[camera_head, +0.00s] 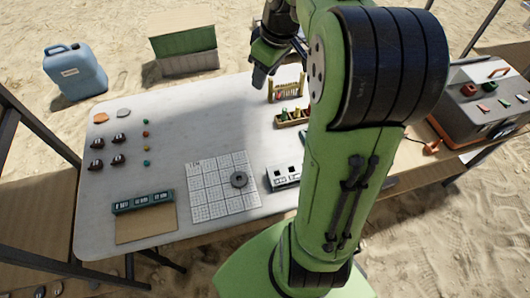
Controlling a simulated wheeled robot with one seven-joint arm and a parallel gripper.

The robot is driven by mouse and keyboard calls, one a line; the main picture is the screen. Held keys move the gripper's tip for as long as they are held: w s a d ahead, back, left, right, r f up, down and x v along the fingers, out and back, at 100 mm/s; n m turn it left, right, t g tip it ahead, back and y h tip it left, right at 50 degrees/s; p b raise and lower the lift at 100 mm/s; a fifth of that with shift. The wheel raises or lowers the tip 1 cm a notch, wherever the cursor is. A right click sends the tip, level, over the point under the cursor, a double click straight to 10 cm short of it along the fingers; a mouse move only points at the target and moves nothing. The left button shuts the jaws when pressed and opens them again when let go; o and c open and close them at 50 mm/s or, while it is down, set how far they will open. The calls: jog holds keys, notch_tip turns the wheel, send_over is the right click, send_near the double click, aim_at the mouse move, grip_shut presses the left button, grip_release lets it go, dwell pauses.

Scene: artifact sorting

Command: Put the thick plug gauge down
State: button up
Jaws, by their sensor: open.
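My gripper (262,76) hangs over the far edge of the table (205,120), just left of a small wooden rack. The gap between its fingers is hard to make out, and I see nothing held in it. I cannot tell for certain which thing is the thick plug gauge. A wooden tray (279,124) with several small coloured upright pieces stands on the table, to the right of and nearer than my gripper. My arm hides part of the table to the right.
The wooden rack (287,90) stands beside my gripper. A gridded white sheet (210,190) bears a dark ring (239,180), with a white block (283,177) to its right. Dark domed pieces (119,138) and coloured beads stand left. The table's middle is clear.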

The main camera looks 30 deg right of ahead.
jog(key=s+a+r+m+t, duration=0.1)
jog(key=s+a+r+m, duration=0.15)
jog(key=s+a, duration=0.85)
jog(key=s+a+f+m+t, duration=0.1)
jog(key=s+a+f+m, duration=0.1)
jog(key=s, duration=0.6)
jog(key=shift+a+f+h, duration=0.2)
jog(key=shift+f+h, duration=0.1)
jog(key=shift+f, duration=0.25)
